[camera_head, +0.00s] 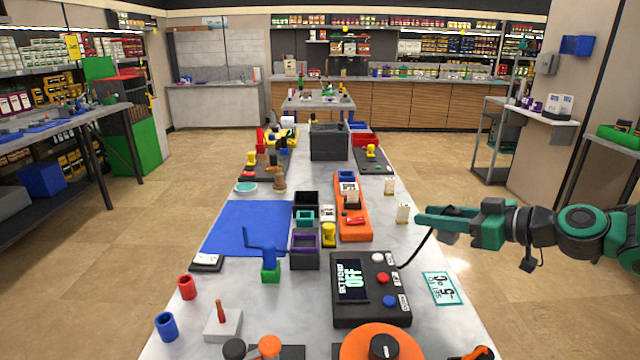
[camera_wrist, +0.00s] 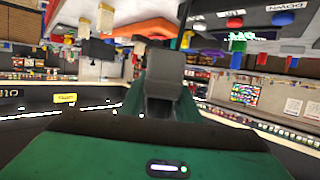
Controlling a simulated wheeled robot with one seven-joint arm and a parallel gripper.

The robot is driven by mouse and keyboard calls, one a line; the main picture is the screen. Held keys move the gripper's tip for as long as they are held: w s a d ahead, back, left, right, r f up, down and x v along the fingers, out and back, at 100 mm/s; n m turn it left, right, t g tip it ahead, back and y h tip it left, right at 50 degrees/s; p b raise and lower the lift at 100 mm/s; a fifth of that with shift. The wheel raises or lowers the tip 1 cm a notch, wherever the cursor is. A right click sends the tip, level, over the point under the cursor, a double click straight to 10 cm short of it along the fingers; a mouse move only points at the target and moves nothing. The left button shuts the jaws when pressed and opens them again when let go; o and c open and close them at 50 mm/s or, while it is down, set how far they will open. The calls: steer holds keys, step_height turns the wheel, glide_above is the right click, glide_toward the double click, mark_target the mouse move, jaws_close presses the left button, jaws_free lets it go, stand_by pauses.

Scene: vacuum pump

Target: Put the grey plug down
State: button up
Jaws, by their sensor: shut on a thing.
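My gripper (camera_head: 430,219) is to the right of the long table, level and pointing left, above the table's right edge. In the wrist view, a dark grey block, which looks like the grey plug (camera_wrist: 165,85), sits between the green fingers. My gripper is shut on it. In the head view the plug is mostly hidden by the fingers. A black cable (camera_head: 418,250) hangs from the fingertips down to the black control box (camera_head: 343,312), whose display reads OFF.
A teal-edged card (camera_head: 442,288) lies right of the control box. An orange tray (camera_head: 355,232) and small dark bins (camera_head: 305,262) stand left of my gripper. White upright cards (camera_head: 403,213) stand near the table's right edge. A blue mat (camera_head: 235,225) has free room.

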steer(key=shift+a, duration=0.55)
glide_above(405, 242)
step_height(405, 242, down, 7)
steer(key=shift+s+a, duration=0.1)
steer(key=shift+f, duration=2)
steer(key=o, duration=1.1)
steer(key=shift+f, duration=0.1)
steer(key=shift+c, duration=0.2)
